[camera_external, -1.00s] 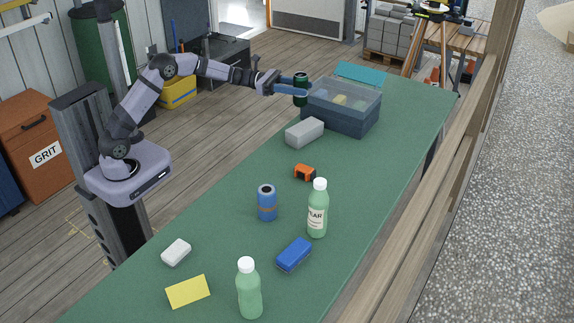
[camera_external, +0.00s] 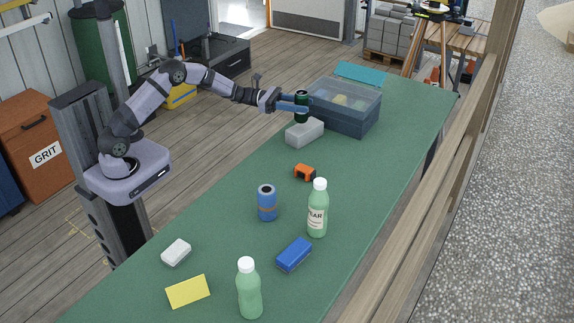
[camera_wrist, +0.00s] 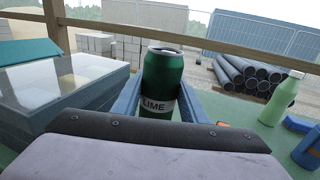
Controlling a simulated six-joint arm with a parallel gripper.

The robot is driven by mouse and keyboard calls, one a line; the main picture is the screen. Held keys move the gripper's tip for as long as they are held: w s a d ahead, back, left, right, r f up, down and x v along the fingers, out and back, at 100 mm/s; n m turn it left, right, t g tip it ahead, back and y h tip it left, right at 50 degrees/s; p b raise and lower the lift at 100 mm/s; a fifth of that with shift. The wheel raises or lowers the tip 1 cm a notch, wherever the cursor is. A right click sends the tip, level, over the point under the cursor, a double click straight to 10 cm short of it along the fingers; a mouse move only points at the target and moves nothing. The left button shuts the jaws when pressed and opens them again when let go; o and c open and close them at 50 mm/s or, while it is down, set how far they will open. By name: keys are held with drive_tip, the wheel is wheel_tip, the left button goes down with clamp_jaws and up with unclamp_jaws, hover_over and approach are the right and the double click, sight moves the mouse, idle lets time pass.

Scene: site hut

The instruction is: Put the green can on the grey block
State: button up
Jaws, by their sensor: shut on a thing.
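The green can (camera_external: 302,106) is dark green and upright, held between the blue fingers of my gripper (camera_external: 297,106). In the wrist view the can (camera_wrist: 162,82) stands between the two fingers (camera_wrist: 162,100), with a pale label reading "LIME". The grey block (camera_external: 305,132) lies on the green table, just below the can in the external view. The can's bottom is close to the block's top; whether they touch I cannot tell. The block is hidden in the wrist view.
A lidded blue-grey box (camera_external: 346,108) stands right behind the block. An orange clip-like thing (camera_external: 305,172), a blue can (camera_external: 267,203), two green bottles (camera_external: 317,210), a blue block (camera_external: 294,254), a white block (camera_external: 176,252) and a yellow card (camera_external: 188,291) lie nearer.

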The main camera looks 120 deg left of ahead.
sight(301, 114)
drive_tip(key=shift+f, duration=1.85)
drive_tip(key=shift+f, duration=0.15)
drive_tip(key=o, duration=1)
drive_tip(key=shift+s, duration=0.1)
drive_tip(key=b+v, duration=0.2)
drive_tip(key=v, duration=0.9)
drive_tip(key=shift+s+d, duration=0.15)
drive_tip(key=shift+s, duration=0.25)
